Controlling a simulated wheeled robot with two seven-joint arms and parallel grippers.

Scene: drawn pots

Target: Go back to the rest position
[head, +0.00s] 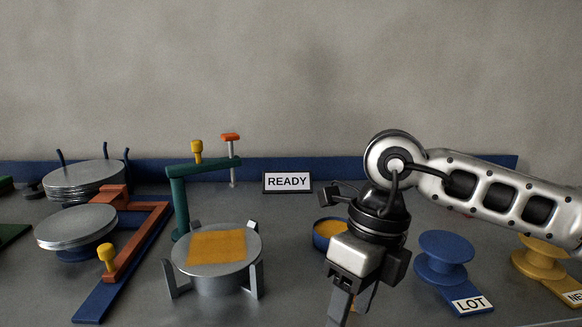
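My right arm comes in from the right edge and bends down at a round joint. My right gripper (350,303) points down in the lower middle of the head view, in front of a small blue bowl (318,238) with yellow-orange contents. The gripper is apart from the round grey stand to its left. My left gripper is not in view.
A grey round stand (252,268) carries an orange square (217,247). A green post with an arm (180,205) stands behind it. Grey disc stacks (75,228) are at left. A blue spool (445,250) and a yellow spool (540,262) stand right. A READY sign (288,182) is behind.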

